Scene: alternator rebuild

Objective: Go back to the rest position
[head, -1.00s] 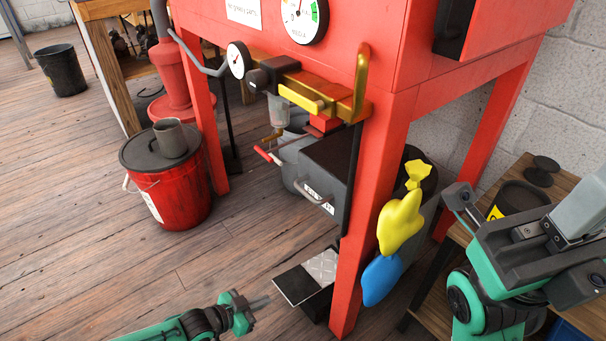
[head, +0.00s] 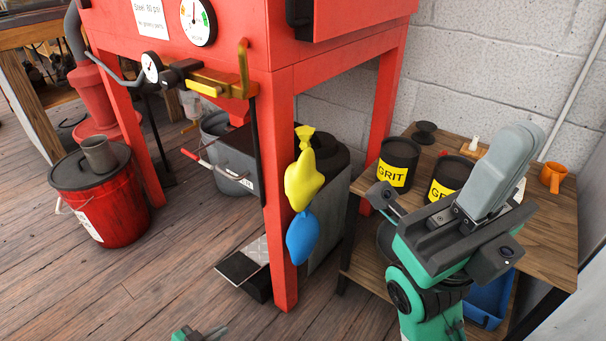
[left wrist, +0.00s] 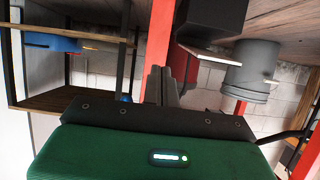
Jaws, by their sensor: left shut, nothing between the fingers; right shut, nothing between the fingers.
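My left gripper (head: 205,334) shows only at the bottom edge of the head view, over the wooden floor. Its fingers are closed together and empty; they also show in the left wrist view (left wrist: 172,85). My right gripper (head: 518,142) is raised at the right of the head view, in front of the wooden side table. Its grey fingers are together, point up and to the right, and hold nothing. Most of my left arm is out of the head view.
The wooden table (head: 545,225) bears grit tins (head: 398,163) and an orange mug (head: 553,177). A red bucket (head: 110,205) stands left. Floor at lower left is clear.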

